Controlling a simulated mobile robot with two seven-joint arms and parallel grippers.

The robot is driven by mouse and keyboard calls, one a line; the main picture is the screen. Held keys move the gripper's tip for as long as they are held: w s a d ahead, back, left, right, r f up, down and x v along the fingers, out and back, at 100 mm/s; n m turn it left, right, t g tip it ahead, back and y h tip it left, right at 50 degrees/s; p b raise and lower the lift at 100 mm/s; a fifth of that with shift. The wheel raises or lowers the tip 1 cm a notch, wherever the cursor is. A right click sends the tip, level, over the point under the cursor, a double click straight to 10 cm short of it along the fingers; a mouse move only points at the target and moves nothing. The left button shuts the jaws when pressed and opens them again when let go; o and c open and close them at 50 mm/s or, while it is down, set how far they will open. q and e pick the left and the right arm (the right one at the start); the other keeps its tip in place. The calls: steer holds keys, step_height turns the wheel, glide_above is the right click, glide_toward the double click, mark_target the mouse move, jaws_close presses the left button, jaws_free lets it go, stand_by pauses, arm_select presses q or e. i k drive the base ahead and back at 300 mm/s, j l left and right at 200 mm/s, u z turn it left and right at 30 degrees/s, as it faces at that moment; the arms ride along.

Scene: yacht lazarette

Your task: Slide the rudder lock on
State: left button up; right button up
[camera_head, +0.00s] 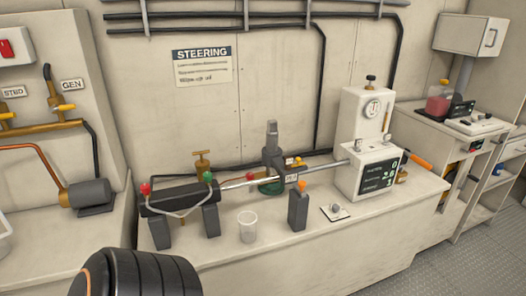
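A black steering cylinder (182,198) lies on two dark stands on the white bench, with a red and a green fitting on top. Its bright rod (318,169) runs right to a white housing with a dark display (378,176). A dark grey upright block with an orange top (298,208) stands on the bench in front of the rod, apart from it; it may be the rudder lock, but I cannot tell for certain. A taller dark grey upright part (271,148) stands at the rod, above a green base. Neither gripper is in view.
A brass valve (203,162) is behind the cylinder. A black rounded part, apparently my arm, covers the lower left. The bench's front right top (405,203) is clear.

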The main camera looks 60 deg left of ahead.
mark_target(300, 186)
steer(key=u, duration=1.7)
steer(key=i+l, duration=0.1)
steer(key=l, duration=0.3)
steer(key=i+l, duration=0.1)
steer(key=l, duration=0.3)
steer(key=i+l, duration=0.1)
steer(key=l, duration=0.25)
steer(key=i+l, duration=0.1)
steer(key=l, duration=0.3)
